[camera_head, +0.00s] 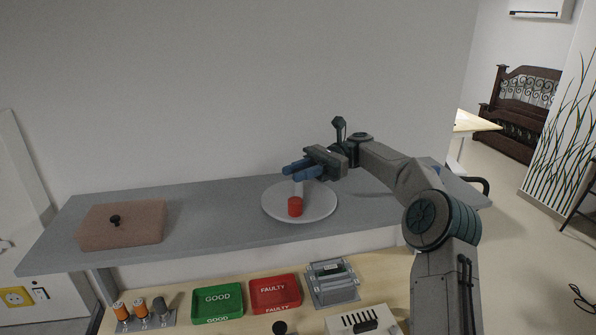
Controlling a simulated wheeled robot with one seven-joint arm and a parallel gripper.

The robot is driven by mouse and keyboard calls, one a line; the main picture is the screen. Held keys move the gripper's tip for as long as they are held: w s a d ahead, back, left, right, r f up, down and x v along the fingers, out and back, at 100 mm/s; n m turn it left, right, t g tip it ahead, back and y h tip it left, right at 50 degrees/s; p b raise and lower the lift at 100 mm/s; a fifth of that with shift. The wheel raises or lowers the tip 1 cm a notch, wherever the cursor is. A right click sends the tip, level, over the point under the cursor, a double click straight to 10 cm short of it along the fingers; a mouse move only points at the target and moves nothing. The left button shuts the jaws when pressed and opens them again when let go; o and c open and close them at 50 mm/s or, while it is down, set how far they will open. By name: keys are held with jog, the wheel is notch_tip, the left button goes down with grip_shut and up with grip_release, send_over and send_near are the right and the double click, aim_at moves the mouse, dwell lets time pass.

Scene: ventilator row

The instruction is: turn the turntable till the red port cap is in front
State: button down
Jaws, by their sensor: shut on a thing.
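The turntable (324,207) is a round white disc lying on the grey shelf. The red port cap (295,207) is a short red cylinder on the disc, on its near side and slightly left of its middle. A pale upright post (298,188) shows just behind the cap, under my fingers. My gripper (302,170), with blue fingers, reaches in from the right over the disc's far part. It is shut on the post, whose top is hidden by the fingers. Part of the disc's far rim is hidden too.
A pinkish-brown lidded box (122,225) with a black knob stands at the shelf's left. Shelf between box and disc is clear. On the lower bench are a green GOOD tray (218,300), a red FAULTY tray (275,293), a grey device (333,283) and orange-and-grey cylinders (140,308).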

dwell(0.5)
jog(key=c, duration=1.3)
grip_release()
jog(key=shift+r, duration=0.1)
jog(key=shift+r, duration=0.35)
notch_tip(320, 180, up, 3)
jog(key=shift+f, duration=0.1)
jog(key=s+d+r, duration=0.3)
jog(key=d+r, duration=0.4)
jog(key=d, duration=0.4)
jog(key=shift+d, duration=0.15)
jog(key=shift+s+r, duration=0.1)
